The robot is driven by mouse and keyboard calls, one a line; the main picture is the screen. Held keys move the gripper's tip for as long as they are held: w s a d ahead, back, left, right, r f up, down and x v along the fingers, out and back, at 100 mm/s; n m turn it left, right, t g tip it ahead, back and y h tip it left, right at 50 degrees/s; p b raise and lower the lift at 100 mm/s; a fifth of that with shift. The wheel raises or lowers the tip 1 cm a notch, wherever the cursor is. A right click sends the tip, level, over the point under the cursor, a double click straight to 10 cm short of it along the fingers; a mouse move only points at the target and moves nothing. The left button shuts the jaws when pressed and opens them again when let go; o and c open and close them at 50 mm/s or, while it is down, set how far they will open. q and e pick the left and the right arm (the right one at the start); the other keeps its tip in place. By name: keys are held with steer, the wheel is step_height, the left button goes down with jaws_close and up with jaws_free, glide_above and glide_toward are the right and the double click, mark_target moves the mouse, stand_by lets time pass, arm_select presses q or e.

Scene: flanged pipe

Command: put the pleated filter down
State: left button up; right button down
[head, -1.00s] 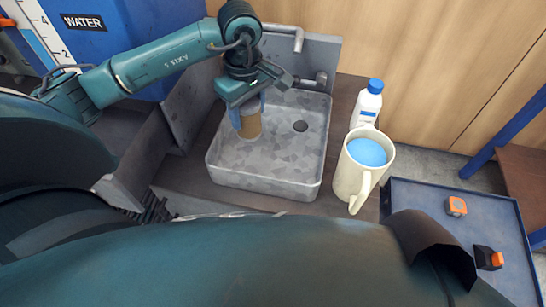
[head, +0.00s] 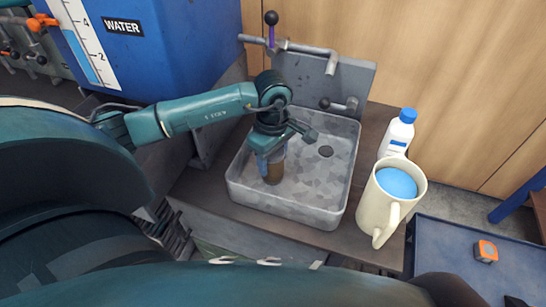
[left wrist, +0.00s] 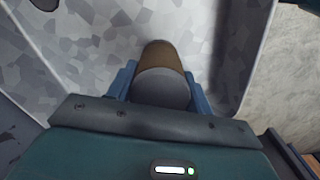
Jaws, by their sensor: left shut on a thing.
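The pleated filter (head: 274,172), a brown cylinder with a grey end, is held upright in my left gripper (head: 271,158) inside the grey sink (head: 235,190). In the left wrist view the filter (left wrist: 160,58) sits between the blue fingers of the left gripper (left wrist: 160,90), its grey end facing the camera. The sink basin (left wrist: 90,40) lies beyond it. I cannot tell whether the filter's lower end touches the sink floor. My right gripper is not in view.
A cream jug (head: 378,215) of blue liquid and a white bottle (head: 397,135) with a blue cap stand right of the sink. A tap (head: 300,48) is behind it. A blue tank (head: 150,60) stands at the back left. The basin's right side, around the drain (head: 325,151), is clear.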

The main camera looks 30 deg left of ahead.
arm_select(q)
steer(key=o, duration=1)
steer(key=shift+r, duration=0.3)
step_height(320, 180, up, 12)
steer(key=shift+f+p, duration=0.15)
steer(key=shift+p, duration=0.55)
